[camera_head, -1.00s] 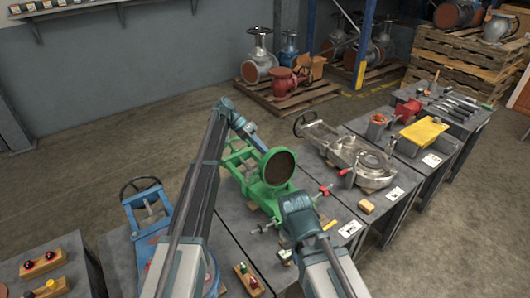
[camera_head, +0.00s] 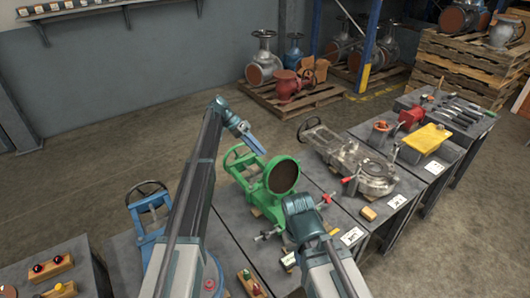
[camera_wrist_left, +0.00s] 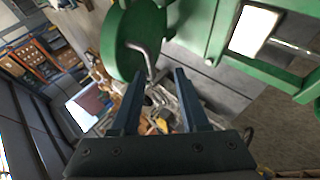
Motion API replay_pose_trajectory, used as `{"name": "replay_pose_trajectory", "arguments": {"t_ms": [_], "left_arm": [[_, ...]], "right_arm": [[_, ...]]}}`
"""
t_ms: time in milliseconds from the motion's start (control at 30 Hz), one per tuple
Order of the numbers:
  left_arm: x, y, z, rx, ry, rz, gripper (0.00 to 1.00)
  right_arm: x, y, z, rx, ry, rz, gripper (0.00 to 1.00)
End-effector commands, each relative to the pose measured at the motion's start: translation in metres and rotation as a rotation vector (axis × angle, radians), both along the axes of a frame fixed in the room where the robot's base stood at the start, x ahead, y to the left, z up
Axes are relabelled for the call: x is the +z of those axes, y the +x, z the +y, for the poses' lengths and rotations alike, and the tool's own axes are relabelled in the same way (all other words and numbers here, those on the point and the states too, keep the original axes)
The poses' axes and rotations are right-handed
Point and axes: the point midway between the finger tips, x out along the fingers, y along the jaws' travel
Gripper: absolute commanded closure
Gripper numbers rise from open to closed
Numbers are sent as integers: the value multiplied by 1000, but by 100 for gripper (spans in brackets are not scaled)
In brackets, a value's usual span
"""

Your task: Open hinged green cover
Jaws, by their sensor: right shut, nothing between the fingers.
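The green valve body (camera_head: 243,178) stands on the bench, with its round green cover (camera_head: 283,176) upright at its right end, a dark round face toward me. In the left wrist view the cover (camera_wrist_left: 122,45) is a green disc with a bent metal handle (camera_wrist_left: 142,52). My left gripper (camera_head: 258,150) hangs just above and to the left of the cover. In the left wrist view its two fingers (camera_wrist_left: 158,72) are apart with nothing held, and the handle is just beyond their tips. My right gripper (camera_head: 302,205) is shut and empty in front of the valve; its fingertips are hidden.
A silver valve (camera_head: 350,160) with a red handle stands right of the green one, and a blue valve frame (camera_head: 148,215) stands left. A bar with knobs (camera_head: 268,236) lies close to my right arm. A yellow cover (camera_head: 426,137) is further right.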

Motion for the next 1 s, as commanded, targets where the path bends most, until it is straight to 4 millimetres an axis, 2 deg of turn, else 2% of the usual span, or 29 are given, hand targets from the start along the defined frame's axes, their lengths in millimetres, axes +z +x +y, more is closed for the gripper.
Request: {"name": "replay_pose_trajectory", "arguments": {"t_ms": [33, 100, 400, 667, 933, 1000], "left_arm": [[17, 5, 10, 3, 0, 0, 55], [27, 9, 20, 3, 0, 0, 55], [55, 20, 53, 2, 0, 0, 55], [61, 22, 62, 1, -1, 0, 55], [60, 22, 62, 0, 0, 0, 55], [59, 15, 57, 1, 12, 5, 55]], "right_arm": [[17, 0, 0, 0, 0, 0, 100], [27, 0, 0, 0, 0, 0, 100], [55, 0, 0, 0, 0, 0, 100], [61, 0, 0, 0, 0, 0, 100], [60, 0, 0, 0, 0, 0, 100], [60, 0, 0, 0, 0, 0, 100]]}}
